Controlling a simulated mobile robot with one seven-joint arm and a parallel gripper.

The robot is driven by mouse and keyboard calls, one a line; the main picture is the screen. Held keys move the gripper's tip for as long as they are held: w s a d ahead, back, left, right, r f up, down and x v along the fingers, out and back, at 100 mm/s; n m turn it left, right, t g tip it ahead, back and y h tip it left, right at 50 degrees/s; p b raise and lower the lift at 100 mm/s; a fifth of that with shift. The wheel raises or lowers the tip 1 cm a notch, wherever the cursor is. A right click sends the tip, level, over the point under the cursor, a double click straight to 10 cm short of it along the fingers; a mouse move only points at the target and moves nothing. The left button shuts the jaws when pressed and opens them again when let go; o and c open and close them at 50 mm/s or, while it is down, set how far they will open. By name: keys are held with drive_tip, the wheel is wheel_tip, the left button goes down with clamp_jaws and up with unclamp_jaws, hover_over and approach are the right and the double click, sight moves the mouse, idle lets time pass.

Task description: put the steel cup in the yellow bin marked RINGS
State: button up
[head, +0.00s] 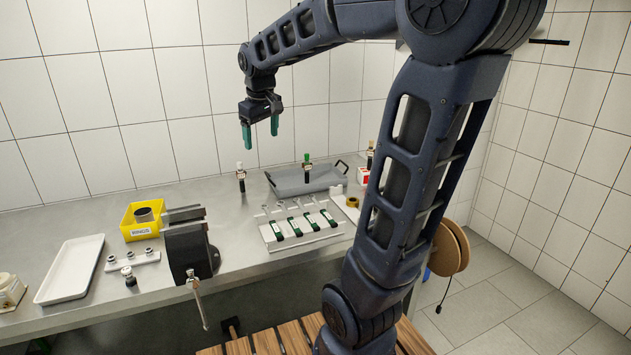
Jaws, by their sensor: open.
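The yellow bin marked RINGS (140,233) stands on the steel bench at left, behind the vise. A grey metal cylinder with a dark open top, which looks like the steel cup (145,215), sits inside the bin and shows above its rim. The bin's inner floor is hidden. My gripper (261,138) hangs high above the bench, right of the bin and well apart from it. Its two green fingers point down, spread open, with nothing between them.
A dark vise (188,248) stands at the bench's front edge, close right of the bin. A white tray (70,270) lies at left, and a small white rack (132,261) is before the bin. A holder with green-labelled items (302,228) and a grey tray (300,182) are right.

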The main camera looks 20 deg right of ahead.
drive_tip(key=s+d+f+m, duration=0.2)
drive_tip(key=s+d+f, duration=0.1)
drive_tip(key=s, duration=0.6)
drive_tip(key=s+d+f+m+t, duration=0.1)
drive_tip(key=s+d+f+m, duration=0.2)
drive_tip(key=s, duration=0.6)
drive_tip(key=shift+s+d+f+m+t, duration=0.35)
drive_tip(key=shift+d+f, duration=0.45)
drive_tip(key=shift+d, duration=0.4)
